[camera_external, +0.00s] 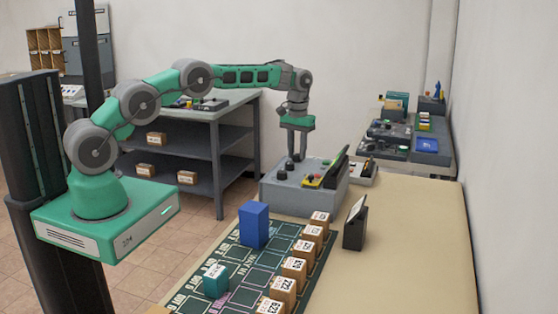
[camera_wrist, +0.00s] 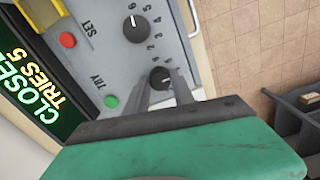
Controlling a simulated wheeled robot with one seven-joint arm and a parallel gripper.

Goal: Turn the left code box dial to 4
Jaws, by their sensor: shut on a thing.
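The grey code box (camera_external: 322,203) stands on the near table, below my gripper (camera_external: 297,157). The wrist view shows its panel (camera_wrist: 105,50) sideways, with two black dials ringed by digits. The left dial (camera_wrist: 160,75) is the lower one in that picture. My gripper (camera_wrist: 163,86) points down and its fingers are closed around this dial. The dial has a small white mark; I cannot tell which digit it points to. The other dial (camera_wrist: 136,28) is free, above it in the wrist picture.
A green TRY button (camera_wrist: 111,101) and a red button (camera_wrist: 67,40) near the word SET sit beside the dials. The display (camera_wrist: 28,85) reads CLOSED, cut off, and TRIES 5. A blue block (camera_external: 254,225) and several small boxes stand on the mat before the code box.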

